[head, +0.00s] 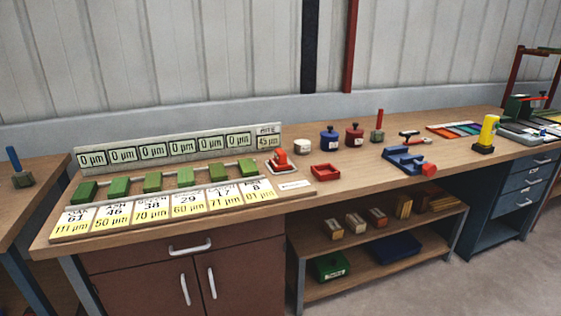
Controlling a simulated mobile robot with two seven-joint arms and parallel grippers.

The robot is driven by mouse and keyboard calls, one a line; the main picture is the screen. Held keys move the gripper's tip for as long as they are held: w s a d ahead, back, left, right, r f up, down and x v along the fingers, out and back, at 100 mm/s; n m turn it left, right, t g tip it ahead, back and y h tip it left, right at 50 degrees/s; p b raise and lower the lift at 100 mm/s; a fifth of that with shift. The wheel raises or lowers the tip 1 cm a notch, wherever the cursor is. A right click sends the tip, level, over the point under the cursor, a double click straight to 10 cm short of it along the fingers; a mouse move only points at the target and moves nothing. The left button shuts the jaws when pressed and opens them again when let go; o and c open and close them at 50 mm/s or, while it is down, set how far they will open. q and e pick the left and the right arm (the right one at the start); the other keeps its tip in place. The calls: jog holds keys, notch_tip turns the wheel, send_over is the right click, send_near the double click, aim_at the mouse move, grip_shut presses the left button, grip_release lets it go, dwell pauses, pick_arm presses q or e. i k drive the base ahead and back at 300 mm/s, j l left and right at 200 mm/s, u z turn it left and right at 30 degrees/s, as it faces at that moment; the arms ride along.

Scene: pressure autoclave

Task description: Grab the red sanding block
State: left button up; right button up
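A red block-like piece with a raised handle (280,160) stands on a pale plate on the long wooden workbench, just right of the row of green blocks. It looks most like the red sanding block, but it is too small to be sure. A shallow red tray (325,173) lies to its right, apart from it. Another small red block (429,170) sits at the front end of a blue vise-like tool (405,160). Neither of my grippers shows in the head view.
Several green blocks (152,182) stand behind number cards (150,210), with a display board (180,148) behind. Blue (329,138) and red (354,136) pots, a white tub (303,144) and a yellow tool (487,133) share the bench. A lower shelf (360,274) holds more blocks.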

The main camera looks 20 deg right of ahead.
aim_at(279, 163)
jog(key=i+l, duration=0.1)
jog(key=l, duration=0.25)
jog(key=i+l+z, duration=0.1)
jog(key=l, duration=0.25)
jog(key=i+l+z, duration=0.1)
jog(key=l, duration=0.25)
jog(key=i+l, duration=0.2)
jog(key=l, duration=0.15)
